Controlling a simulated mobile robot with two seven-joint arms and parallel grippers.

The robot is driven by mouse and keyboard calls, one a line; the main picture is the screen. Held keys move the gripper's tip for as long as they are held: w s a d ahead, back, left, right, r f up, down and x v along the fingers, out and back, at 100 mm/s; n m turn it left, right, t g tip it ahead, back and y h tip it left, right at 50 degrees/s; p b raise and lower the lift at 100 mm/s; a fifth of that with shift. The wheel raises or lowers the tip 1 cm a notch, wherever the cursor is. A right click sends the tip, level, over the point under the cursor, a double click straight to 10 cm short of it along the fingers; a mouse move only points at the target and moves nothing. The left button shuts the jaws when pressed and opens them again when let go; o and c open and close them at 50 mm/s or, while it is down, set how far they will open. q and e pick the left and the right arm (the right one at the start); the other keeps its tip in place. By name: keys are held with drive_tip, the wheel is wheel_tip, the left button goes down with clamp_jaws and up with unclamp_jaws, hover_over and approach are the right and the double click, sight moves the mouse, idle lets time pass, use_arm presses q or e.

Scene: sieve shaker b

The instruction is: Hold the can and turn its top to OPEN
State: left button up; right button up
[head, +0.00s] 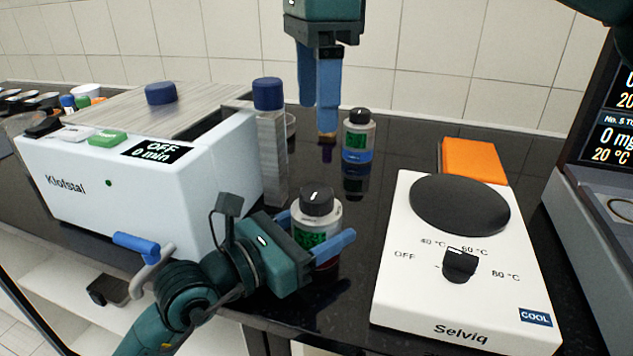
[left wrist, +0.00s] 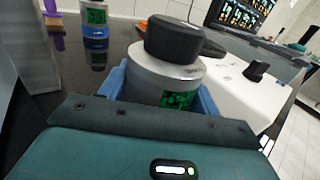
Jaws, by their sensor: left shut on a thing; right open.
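My left gripper (head: 314,240) is shut around the can's body, with blue fingers on either side. The left wrist view shows the can (left wrist: 165,75) between the fingers, its black top free above them. My right gripper (head: 318,118) is open and empty, pointing down behind and above the held can.
A second can (head: 358,138) with a blue band stands behind.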

sight(317, 191)
wheel_tip(317, 191, down, 12)
drive_tip(key=shift+r, duration=0.15)
idle(0.4)
drive_tip(key=c, duration=1)
